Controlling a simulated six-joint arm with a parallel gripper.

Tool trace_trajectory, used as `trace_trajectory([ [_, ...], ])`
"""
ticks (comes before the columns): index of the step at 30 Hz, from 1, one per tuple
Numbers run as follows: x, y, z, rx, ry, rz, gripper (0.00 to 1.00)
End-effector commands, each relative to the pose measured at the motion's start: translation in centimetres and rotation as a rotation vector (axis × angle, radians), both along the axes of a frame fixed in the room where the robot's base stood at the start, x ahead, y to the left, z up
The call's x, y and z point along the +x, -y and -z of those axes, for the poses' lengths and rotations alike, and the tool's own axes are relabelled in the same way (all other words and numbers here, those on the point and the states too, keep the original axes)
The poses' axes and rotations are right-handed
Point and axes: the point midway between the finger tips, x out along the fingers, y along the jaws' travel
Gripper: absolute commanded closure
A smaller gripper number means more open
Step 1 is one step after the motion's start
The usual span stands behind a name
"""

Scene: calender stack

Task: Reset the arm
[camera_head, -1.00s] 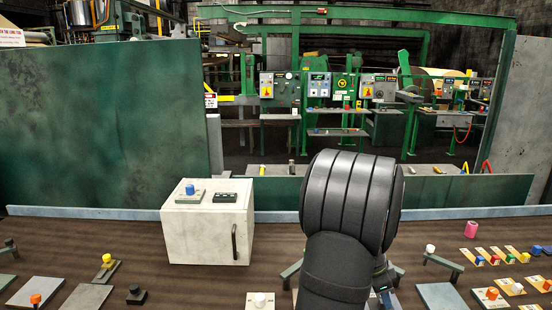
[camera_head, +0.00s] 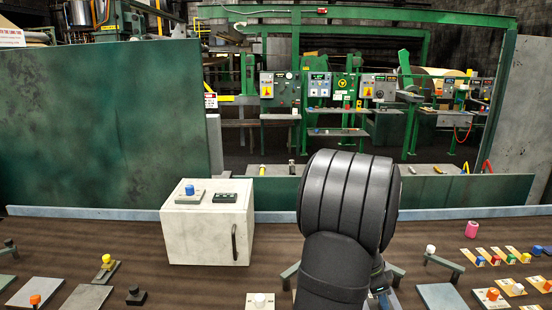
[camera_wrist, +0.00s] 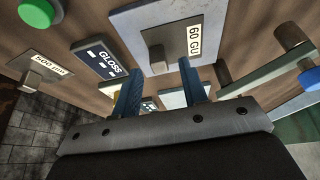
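My dark arm covers the lower middle of the head view and hides most of my gripper there. In the wrist view my gripper (camera_wrist: 158,80) shows two blue fingers, spread apart with nothing held between them. Beyond the fingertips is a grey plate marked "60 GU" (camera_wrist: 205,22) with a small light block on it. A dark "GLOSS" label (camera_wrist: 102,62) lies left of the fingers. I cannot tell the exact gap between the fingertips and the panel.
A white box (camera_head: 205,242) with a front handle stands left of my arm. Knobs and switches line the brown desk, including a yellow knob (camera_head: 106,259) and a pink cylinder (camera_head: 472,229). A green button (camera_wrist: 36,12) and a handle bar (camera_wrist: 265,75) flank the gripper.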

Motion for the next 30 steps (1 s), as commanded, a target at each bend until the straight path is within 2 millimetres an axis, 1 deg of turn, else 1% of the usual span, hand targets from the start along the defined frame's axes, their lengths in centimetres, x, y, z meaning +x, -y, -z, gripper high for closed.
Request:
trace_trajectory([
  [1, 0.1, -0.4, -1.2, -0.002, 0.006, 0.000, 0.60],
  [14, 0.0, -3.8, -9.2, -0.001, 0.005, -0.001, 0.60],
  [30, -0.1, 0.4, 0.9, 0.002, -0.004, 0.002, 0.60],
])
